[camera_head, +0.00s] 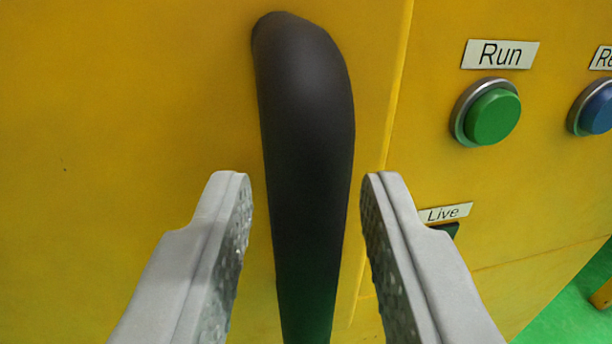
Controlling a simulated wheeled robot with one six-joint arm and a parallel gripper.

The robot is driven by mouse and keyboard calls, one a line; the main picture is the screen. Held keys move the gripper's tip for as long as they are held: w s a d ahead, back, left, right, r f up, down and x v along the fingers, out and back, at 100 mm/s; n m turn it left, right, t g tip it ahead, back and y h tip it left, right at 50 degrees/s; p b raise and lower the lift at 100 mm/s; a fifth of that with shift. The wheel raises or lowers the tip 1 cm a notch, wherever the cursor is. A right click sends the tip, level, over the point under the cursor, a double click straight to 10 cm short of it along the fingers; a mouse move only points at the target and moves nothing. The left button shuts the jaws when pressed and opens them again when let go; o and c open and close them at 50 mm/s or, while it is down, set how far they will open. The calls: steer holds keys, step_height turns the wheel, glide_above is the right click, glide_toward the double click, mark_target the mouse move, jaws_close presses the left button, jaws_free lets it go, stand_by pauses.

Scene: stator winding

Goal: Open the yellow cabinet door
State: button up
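The yellow cabinet door (150,100) fills the left and middle of the view. A long black handle (308,110) stands upright on it, near the door's right edge. My gripper (304,185) is open, with one grey finger to the left of the handle and one to the right. Gaps show between both fingers and the handle in the picture. How deep the fingers reach around the handle cannot be told. The handle's lower end runs out of the frame at the bottom. A vertical seam right of the handle marks the door's edge, and the door looks shut.
Right of the seam, a yellow panel carries a green button (492,116) under a "Run" label (500,54) and a blue button (596,108). A "Live" label (446,213) sits close to my right finger, above a dark, partly hidden part. Green floor (570,315) shows at the lower right.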

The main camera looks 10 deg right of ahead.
jaws_close()
steer(key=shift+s, duration=0.1)
